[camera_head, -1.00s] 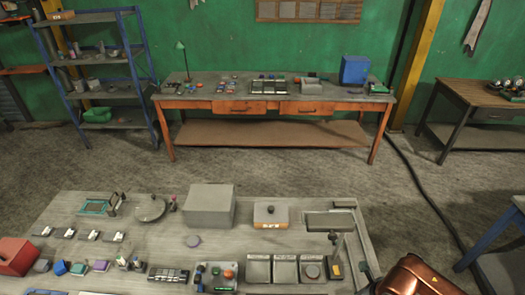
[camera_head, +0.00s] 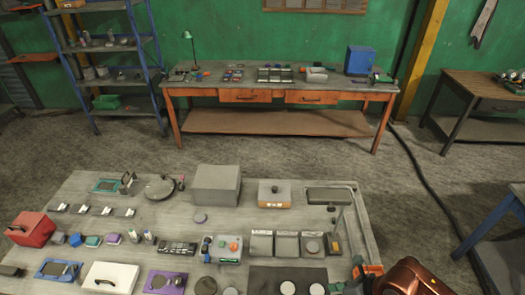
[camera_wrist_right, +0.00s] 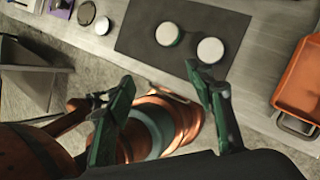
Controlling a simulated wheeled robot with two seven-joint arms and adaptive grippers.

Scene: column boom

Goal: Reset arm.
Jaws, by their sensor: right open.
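My right arm enters the head view at the lower right as a copper-coloured link. My right gripper (camera_wrist_right: 158,95) shows in the right wrist view with its two green fingers spread apart and nothing between them. Beyond the fingertips is a dark mat (camera_wrist_right: 150,39) with two pale round discs, one (camera_wrist_right: 168,34) and another (camera_wrist_right: 210,50). The same mat (camera_head: 262,282) lies at the front edge of the workbench (camera_head: 140,218) in the head view. My left gripper is not in view.
The bench holds a grey box (camera_head: 217,185), a red box (camera_head: 31,227), a row of trays (camera_head: 287,244) and several small parts. An orange tray (camera_wrist_right: 300,80) is at the right of the wrist view. An orange table (camera_head: 275,120) stands behind, with open floor between.

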